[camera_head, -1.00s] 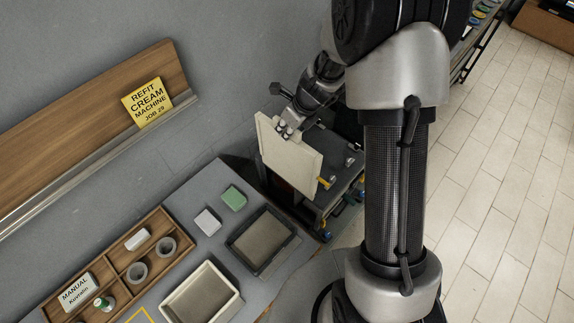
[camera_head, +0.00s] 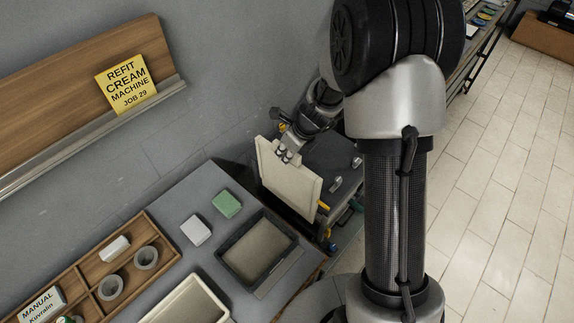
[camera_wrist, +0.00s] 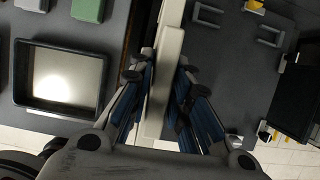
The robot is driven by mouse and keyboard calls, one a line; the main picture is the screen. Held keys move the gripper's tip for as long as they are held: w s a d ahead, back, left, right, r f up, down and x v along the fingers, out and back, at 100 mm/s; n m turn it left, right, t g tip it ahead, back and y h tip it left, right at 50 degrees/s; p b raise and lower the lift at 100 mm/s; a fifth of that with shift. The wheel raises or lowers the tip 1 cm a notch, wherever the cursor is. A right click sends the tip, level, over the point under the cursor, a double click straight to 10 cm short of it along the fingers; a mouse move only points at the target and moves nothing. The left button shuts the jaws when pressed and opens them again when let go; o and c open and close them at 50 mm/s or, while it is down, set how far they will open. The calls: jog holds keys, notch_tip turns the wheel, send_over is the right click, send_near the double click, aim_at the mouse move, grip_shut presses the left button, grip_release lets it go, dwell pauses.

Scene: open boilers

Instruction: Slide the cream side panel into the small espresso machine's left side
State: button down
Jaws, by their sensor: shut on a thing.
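The cream side panel (camera_head: 289,183) is a flat, pale rectangle standing upright. My gripper (camera_head: 286,152) is shut on its upper edge. In the wrist view the panel (camera_wrist: 167,75) shows edge-on between the two blue-padded fingers of my gripper (camera_wrist: 160,88). A dark grey machine body (camera_head: 333,165) with small handles on top is right behind the panel; it also shows on the right in the wrist view (camera_wrist: 232,75). I cannot tell whether the panel touches the machine or sits in it, as the panel's lower edge is hard to make out.
The grey bench at left holds a black-rimmed tray (camera_head: 229,267), a cream tray (camera_head: 222,310), a green block (camera_head: 227,204), a white block (camera_head: 196,230) and a wooden organiser (camera_head: 133,297). A yellow job card (camera_head: 127,84) leans on the wall shelf. Open floor lies at right.

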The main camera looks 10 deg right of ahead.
jog(key=shift+f+b, duration=0.9)
jog(key=shift+f, duration=0.45)
jog(key=b, duration=0.6)
send_over(287, 183)
jog(key=shift+w+d+f, duration=0.1)
jog(key=shift+w+f, duration=0.1)
jog(key=shift+f, duration=1.25)
jog(key=shift+w+f, duration=0.2)
jog(key=shift+f, duration=1.25)
jog(key=shift+f+b, duration=2.85)
jog(key=shift+f, duration=0.8)
jog(key=c, duration=1.4)
grip_release()
jog(key=shift+f, duration=0.1)
jog(key=shift+s, duration=0.1)
